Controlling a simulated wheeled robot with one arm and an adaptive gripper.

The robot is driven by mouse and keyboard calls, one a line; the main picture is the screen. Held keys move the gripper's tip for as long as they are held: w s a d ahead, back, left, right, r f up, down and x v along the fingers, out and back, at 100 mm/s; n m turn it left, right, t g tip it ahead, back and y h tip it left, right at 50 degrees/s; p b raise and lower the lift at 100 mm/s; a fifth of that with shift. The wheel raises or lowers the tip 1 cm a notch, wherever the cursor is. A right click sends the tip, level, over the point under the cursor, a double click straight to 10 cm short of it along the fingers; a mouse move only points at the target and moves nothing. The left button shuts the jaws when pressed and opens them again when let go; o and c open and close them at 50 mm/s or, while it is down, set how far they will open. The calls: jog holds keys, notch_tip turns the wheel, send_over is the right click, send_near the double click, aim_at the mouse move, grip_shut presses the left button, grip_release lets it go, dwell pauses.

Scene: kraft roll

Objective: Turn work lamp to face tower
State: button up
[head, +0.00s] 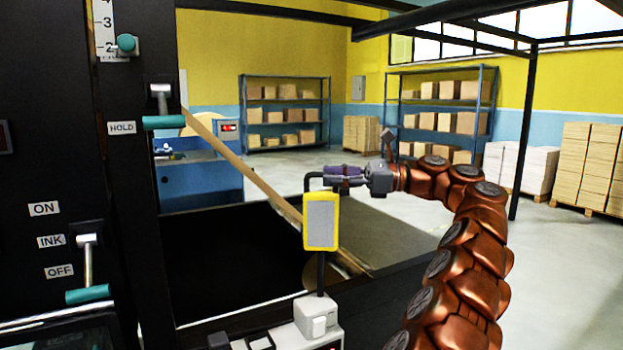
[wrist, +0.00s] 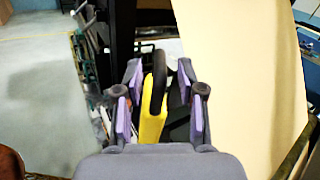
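The work lamp (head: 321,222) has a yellow frame and a pale grey panel that faces toward my head camera. It stands on a dark stem above a grey box (head: 318,316), with a dark handle (head: 309,181) at its top. My gripper (head: 328,178) reaches in from the right at handle height. In the wrist view, the lamp's yellow edge (wrist: 154,112) and handle lie between my purple-padded fingers, with gaps on both sides, so my gripper is open around it. A tall black machine housing (head: 48,125), apparently the tower, stands at the left.
The housing carries teal-handled levers (head: 88,294) and labels. A wide tan sheet (wrist: 245,80) runs close to my gripper's right in the wrist view. Shelves with boxes (head: 285,115) and pallet stacks (head: 590,165) stand far back. Open floor (head: 540,270) lies to the right.

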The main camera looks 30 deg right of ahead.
aim_at(314, 176)
jog(key=shift+x, duration=2.6)
grip_shut()
